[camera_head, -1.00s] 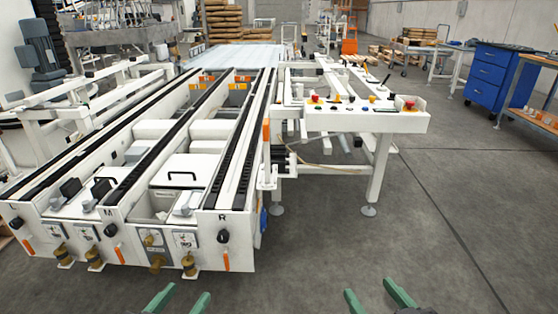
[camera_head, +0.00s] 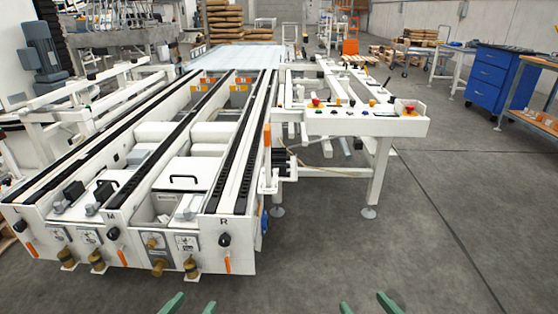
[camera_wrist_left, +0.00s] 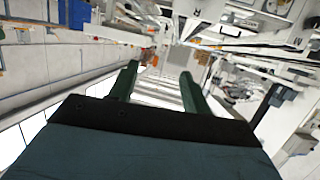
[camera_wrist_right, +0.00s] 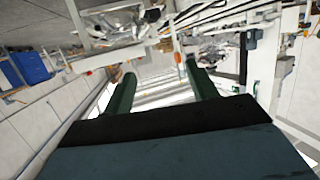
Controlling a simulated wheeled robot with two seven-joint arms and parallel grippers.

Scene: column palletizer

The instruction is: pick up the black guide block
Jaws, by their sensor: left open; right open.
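Two dark blocks sit at the near end of the white conveyor frame in the head view: one black block (camera_head: 73,190) near the L rail and one black block (camera_head: 104,190) near the M rail. I cannot tell which of them is the black guide block. My left gripper (camera_head: 190,304) shows only its green fingertips at the bottom edge, apart and empty, in front of the conveyor. My right gripper (camera_head: 366,303) shows its fingertips further right, also apart and empty, over bare floor. Both grippers are far from the blocks.
The conveyor's near end has black knobs, orange handles and brass-coloured fittings (camera_head: 157,266). A white control panel (camera_head: 370,121) with red buttons stands on legs (camera_head: 377,180) to the right. A blue drawer cabinet (camera_head: 488,75) is at the far right. Grey floor (camera_head: 440,220) is free at front right.

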